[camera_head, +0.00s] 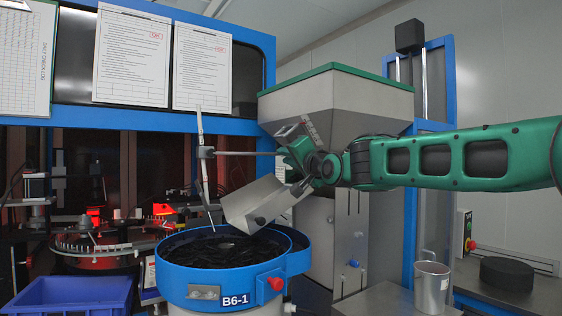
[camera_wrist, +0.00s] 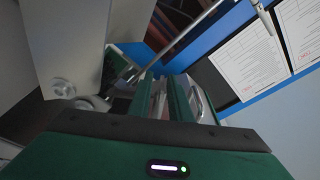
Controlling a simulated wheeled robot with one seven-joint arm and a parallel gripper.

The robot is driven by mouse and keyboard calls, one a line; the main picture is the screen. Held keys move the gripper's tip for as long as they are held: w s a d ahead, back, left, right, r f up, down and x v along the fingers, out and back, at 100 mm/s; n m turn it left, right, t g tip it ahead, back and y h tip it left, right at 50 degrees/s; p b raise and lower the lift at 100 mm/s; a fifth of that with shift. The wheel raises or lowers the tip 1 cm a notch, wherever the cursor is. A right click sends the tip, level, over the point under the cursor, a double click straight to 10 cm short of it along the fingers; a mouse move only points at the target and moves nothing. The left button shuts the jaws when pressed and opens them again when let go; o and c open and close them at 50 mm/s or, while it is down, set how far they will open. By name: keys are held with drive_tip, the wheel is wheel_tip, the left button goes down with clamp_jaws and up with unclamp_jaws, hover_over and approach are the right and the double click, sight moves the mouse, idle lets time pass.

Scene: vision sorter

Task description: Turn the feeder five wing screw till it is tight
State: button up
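My gripper (camera_head: 287,134) is raised in front of the grey hopper, above and behind the tilted metal chute. In the wrist view my gripper (camera_wrist: 160,86) shows two green-edged fingers with a gap between them, and I make out no object held there. A thin horizontal rod (camera_head: 245,153) runs from a small clamp (camera_head: 206,152) on an upright rod to behind my gripper. A rod (camera_wrist: 126,72) also shows beside the fingers in the wrist view. I cannot pick out the wing screw surely; it is too small or hidden.
Below stands a blue bowl feeder (camera_head: 180,287) marked B6-1, full of black parts, with a red knob (camera_head: 275,284). The metal chute (camera_head: 262,203) hangs over it. The hopper (camera_head: 345,100) is behind. A blue bin (camera_head: 70,296) and a metal mug (camera_head: 431,287) stand at the sides.

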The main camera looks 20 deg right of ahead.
drive_tip(key=shift+s+d, duration=0.1)
idle(0.3)
drive_tip(key=v, duration=1)
drive_tip(key=shift+s, duration=0.15)
drive_tip(key=shift+d, duration=0.1)
drive_tip(key=shift+f, duration=0.1)
drive_tip(key=s+d+f+g+h, duration=0.1)
drive_tip(key=s+d+f+g, duration=0.25)
drive_tip(key=f, duration=0.55)
drive_tip(key=s+d+f+n+g+h, duration=0.1)
drive_tip(key=s+d+f+g+h, duration=0.3)
drive_tip(key=f, duration=0.6)
drive_tip(key=s+d+f+g+y, duration=0.1)
drive_tip(key=s+d+f+g, duration=0.1)
drive_tip(key=s+d+f, duration=0.55)
drive_tip(key=s+f+g, duration=0.5)
drive_tip(key=s+f, duration=0.3)
drive_tip(key=s, duration=0.4)
drive_tip(key=s+f+n+g, duration=0.1)
drive_tip(key=s+f+g, duration=0.4)
drive_tip(key=s+f, duration=0.4)
drive_tip(key=s, duration=0.3)
drive_tip(key=shift+a+y, duration=0.35)
drive_tip(key=shift+y, duration=0.05)
